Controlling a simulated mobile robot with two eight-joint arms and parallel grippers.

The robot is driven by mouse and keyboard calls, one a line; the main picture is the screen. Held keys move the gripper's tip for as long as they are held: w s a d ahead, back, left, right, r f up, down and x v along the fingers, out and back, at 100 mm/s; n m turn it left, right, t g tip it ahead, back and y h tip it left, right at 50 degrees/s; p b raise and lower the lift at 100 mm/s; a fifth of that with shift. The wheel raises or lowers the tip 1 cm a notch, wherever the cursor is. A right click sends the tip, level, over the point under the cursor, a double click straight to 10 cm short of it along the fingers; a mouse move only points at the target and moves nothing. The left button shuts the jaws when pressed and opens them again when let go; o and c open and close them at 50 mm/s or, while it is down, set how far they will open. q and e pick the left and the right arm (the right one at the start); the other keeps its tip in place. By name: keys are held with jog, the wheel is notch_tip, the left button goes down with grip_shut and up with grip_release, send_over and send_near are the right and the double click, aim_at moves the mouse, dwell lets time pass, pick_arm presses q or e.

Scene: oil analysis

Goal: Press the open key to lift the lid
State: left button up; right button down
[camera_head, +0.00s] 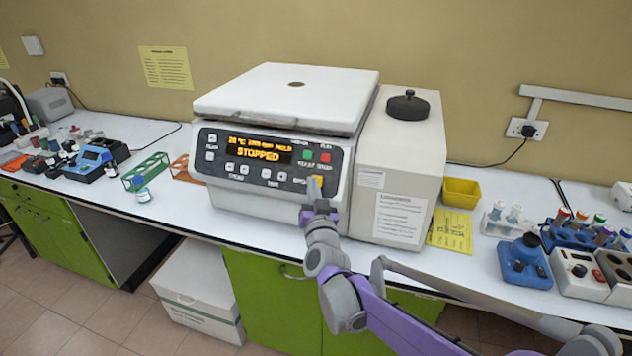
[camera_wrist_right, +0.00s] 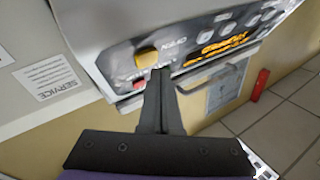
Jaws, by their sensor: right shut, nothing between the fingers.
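The white centrifuge (camera_head: 250,202) stands on the bench with its front panel lit and reading STOPPED. Its flat white lid (camera_head: 325,85) lies level on top; I cannot tell whether it is slightly raised. The yellow open key (camera_wrist_right: 146,56) is on the panel, close to my right fingertips. In the head view the right gripper (camera_head: 314,192) partly covers that corner of the panel. My left gripper is out of view.
A black round knob (camera_head: 408,107) tops the centrifuge's right housing. A yellow bin (camera_head: 461,192), a yellow sheet (camera_head: 450,231) and tube racks stand to the right. A green rack (camera_head: 146,171) and small bottles stand to the left. The bench front before the centrifuge is clear.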

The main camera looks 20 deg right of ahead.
jog(key=shift+w+d+f, duration=0.2)
jog(key=shift+w+f, duration=0.05)
jog(key=shift+w, duration=0.05)
jog(key=shift+w+d+f, duration=0.2)
jog(key=shift+w, duration=0.05)
dwell(0.7)
jog(key=shift+s+a+r, duration=0.1)
dwell(0.3)
jog(key=shift+s+a+r, duration=0.3)
jog(key=shift+s+r, duration=0.05)
jog(key=shift+s, duration=0.1)
jog(key=shift+s+a+r, duration=0.6)
jog(key=shift+s+r, duration=0.1)
jog(key=shift+s, duration=0.2)
jog(key=shift+s+a+r, duration=0.6)
jog(key=shift+s+r, duration=0.05)
jog(key=shift+s, duration=0.2)
